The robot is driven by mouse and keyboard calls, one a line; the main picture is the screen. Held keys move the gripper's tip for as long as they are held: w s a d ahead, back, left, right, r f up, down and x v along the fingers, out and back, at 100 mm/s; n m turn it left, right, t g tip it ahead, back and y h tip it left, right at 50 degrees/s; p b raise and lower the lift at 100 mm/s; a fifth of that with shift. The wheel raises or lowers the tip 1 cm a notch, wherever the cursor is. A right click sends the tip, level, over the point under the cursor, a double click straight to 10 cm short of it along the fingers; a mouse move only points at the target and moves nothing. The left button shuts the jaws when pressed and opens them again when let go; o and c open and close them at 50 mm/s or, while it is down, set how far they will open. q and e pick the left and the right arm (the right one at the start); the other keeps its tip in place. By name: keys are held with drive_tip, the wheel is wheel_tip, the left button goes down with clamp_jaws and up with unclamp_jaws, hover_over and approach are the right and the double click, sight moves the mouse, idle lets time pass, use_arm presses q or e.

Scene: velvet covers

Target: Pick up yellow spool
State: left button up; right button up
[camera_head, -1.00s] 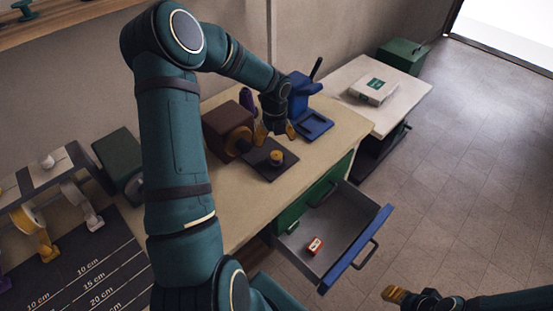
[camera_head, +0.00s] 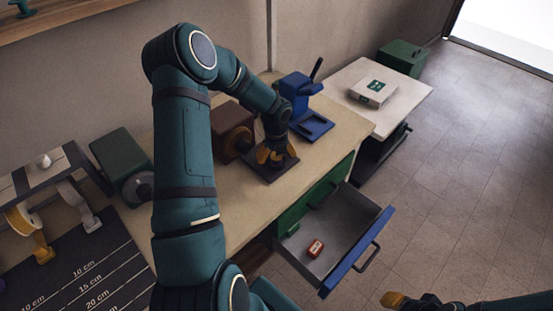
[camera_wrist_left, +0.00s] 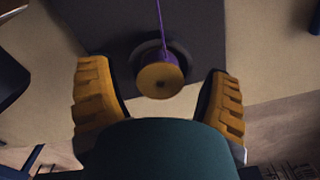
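The yellow spool (camera_wrist_left: 160,80) shows in the left wrist view with a round yellow end facing the camera and purple thread below it. A purple strand runs up from it. It stands on a dark plate (camera_wrist_left: 215,45), also seen on the workbench in the head view (camera_head: 258,172). My left gripper (camera_head: 277,156) is over the plate, its yellow fingers apart. In the wrist view the fingers (camera_wrist_left: 160,103) are on either side of the spool with gaps. In the head view the gripper mostly hides the spool. My right gripper (camera_head: 393,299) is at the bottom edge, its opening unclear.
A brown box-shaped device (camera_head: 228,128) stands close behind the plate, and a blue press (camera_head: 298,92) to its right. A white case (camera_head: 374,92) lies on the side table.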

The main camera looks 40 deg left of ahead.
use_arm(q)
drive_tip(key=c, duration=0.8)
drive_tip(key=shift+o, duration=0.2)
drive_tip(key=shift+r, duration=0.1)
